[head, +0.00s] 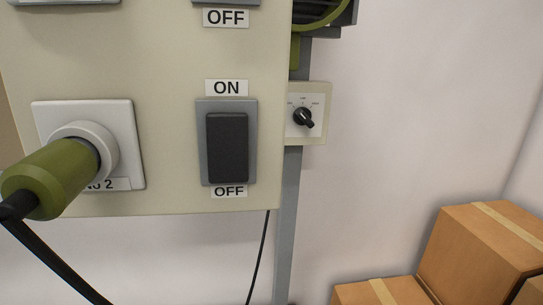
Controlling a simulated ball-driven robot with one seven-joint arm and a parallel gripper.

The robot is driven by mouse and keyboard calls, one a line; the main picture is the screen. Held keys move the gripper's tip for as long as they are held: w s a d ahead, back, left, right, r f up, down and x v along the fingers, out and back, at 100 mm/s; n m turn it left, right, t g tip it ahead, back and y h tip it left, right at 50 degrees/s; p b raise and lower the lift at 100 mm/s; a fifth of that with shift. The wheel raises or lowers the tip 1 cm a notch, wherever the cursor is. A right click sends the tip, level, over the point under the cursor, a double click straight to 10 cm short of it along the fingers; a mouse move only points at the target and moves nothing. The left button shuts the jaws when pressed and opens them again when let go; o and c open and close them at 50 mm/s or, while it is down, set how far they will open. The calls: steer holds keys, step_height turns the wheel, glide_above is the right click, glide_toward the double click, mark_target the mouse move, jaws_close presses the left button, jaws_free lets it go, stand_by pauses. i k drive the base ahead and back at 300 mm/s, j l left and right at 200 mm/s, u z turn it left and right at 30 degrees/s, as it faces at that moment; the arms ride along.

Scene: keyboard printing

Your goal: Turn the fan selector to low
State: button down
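The fan selector is a small black knob (304,117) on a cream plate (317,132), just right of the large panel's right edge. Small marks sit above the knob, too small to read. The knob's pointer looks tilted, but I cannot tell which mark it is set to. Part of a green and dark grey fan (322,12) shows at the top, above the selector, cut off by the frame. My gripper is not in view.
The cream panel (170,80) fills the left. It carries a black ON/OFF rocker switch (228,147) and a green plug (48,180) in a white socket with a black cable. A grey post (287,220) stands below the selector. Cardboard boxes (480,250) are at lower right.

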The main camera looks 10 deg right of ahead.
mark_target(302, 117)
steer(key=i+l, duration=0.7)
